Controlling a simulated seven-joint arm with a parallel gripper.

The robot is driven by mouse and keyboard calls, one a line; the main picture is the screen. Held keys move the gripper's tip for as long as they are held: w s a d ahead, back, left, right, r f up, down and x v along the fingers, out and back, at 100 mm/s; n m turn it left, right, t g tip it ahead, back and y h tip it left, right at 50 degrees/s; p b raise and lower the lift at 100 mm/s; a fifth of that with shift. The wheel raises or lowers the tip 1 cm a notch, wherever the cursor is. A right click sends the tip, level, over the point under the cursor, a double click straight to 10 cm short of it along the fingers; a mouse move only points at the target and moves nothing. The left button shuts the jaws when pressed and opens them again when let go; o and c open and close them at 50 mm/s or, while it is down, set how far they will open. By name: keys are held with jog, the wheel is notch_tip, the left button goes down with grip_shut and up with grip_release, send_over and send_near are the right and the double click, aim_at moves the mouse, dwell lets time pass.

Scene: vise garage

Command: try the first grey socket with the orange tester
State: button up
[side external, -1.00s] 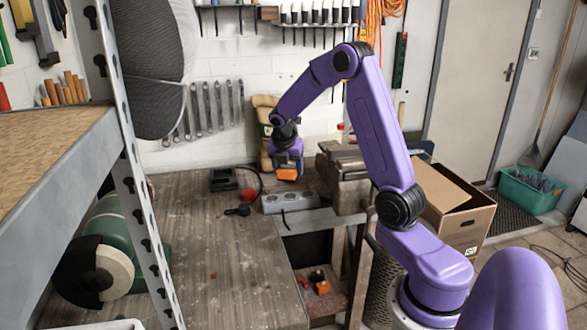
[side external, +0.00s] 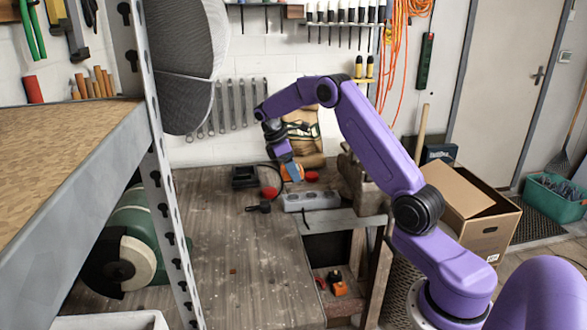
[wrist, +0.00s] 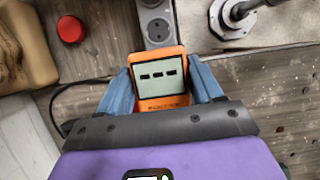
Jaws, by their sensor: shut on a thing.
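The orange tester (wrist: 158,96) is between my gripper's blue fingers (wrist: 161,90) in the wrist view, its screen showing three dashes. In the side view my gripper (side external: 293,178) holds the tester (side external: 287,172) over the left end of the grey socket strip (side external: 312,199) on the bench. The strip also shows in the wrist view (wrist: 155,12), with a round socket (wrist: 158,29) visible just beyond the tester's top edge. The tester hides the nearer part of the strip. I cannot tell whether the tester touches it.
A vise (side external: 360,178) stands right of the strip. A red round thing (wrist: 70,29) and a brown bag (wrist: 22,48) lie left in the wrist view. A black plug (side external: 260,207) and black box (side external: 245,177) are left of the strip.

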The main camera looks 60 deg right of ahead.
aim_at(296, 196)
jog(key=shift+f, duration=0.1)
jog(key=shift+f, duration=2.75)
jog(key=shift+f, duration=0.65)
dwell(0.7)
jog(key=o, duration=1)
jog(key=shift+o, duration=0.2)
jog(key=v, duration=1.7)
jog(key=shift+r, duration=0.2)
jog(key=shift+w+a, duration=0.1)
jog(key=shift+a, duration=0.05)
